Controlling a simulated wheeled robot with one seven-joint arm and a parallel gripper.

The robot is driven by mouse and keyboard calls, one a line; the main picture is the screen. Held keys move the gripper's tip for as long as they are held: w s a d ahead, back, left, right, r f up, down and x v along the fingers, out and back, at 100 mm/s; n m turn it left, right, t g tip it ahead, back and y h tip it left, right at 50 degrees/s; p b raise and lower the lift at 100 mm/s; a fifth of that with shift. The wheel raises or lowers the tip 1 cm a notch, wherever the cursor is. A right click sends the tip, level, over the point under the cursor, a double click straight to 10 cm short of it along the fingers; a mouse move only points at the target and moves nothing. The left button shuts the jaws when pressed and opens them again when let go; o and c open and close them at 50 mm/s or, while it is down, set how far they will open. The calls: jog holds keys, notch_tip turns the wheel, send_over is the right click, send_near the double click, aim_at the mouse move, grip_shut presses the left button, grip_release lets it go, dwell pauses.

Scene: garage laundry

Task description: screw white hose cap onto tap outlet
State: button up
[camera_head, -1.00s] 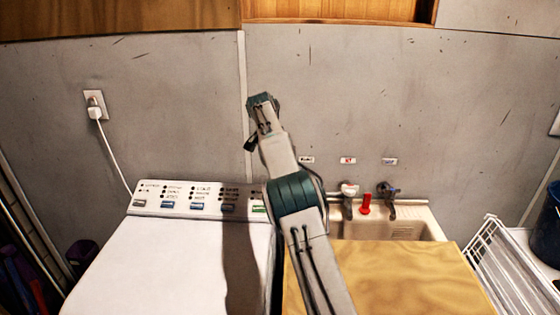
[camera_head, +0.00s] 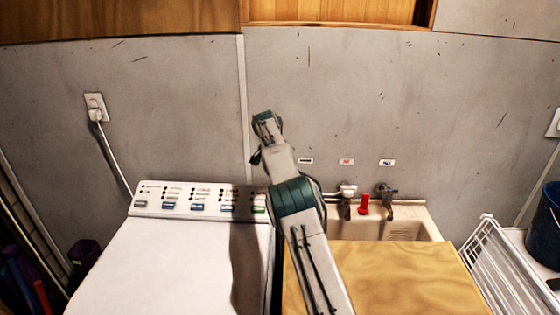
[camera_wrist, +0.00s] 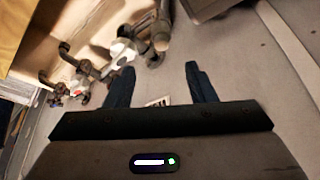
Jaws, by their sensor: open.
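My gripper (camera_wrist: 158,68) is open, its two dark fingers apart with nothing between them. In the head view my arm reaches up in front of the wall, and the gripper is hidden beyond it. Two taps stand at the sink's back edge: one with a white top (camera_head: 348,190) and one with a dark blue top (camera_head: 387,191). A red upright piece (camera_head: 364,204) is between them. In the wrist view the taps (camera_wrist: 85,66) are to the left of the fingers. A white piece (camera_wrist: 122,50) lies beyond the left finger; I cannot tell if it is the hose cap.
A white washing machine (camera_head: 160,265) stands left of my arm. A white rack (camera_head: 490,265) and dark blue bucket (camera_head: 545,225) are at the right. The grey wall behind has small labels above the taps.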

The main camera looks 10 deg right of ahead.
jog(key=shift+w+x, duration=0.1)
jog(key=shift+x, duration=0.85)
jog(key=shift+w+x, duration=0.15)
jog(key=shift+x, duration=0.85)
jog(key=shift+r, duration=0.1)
jog(key=o, duration=0.3)
jog(key=shift+o, duration=0.2)
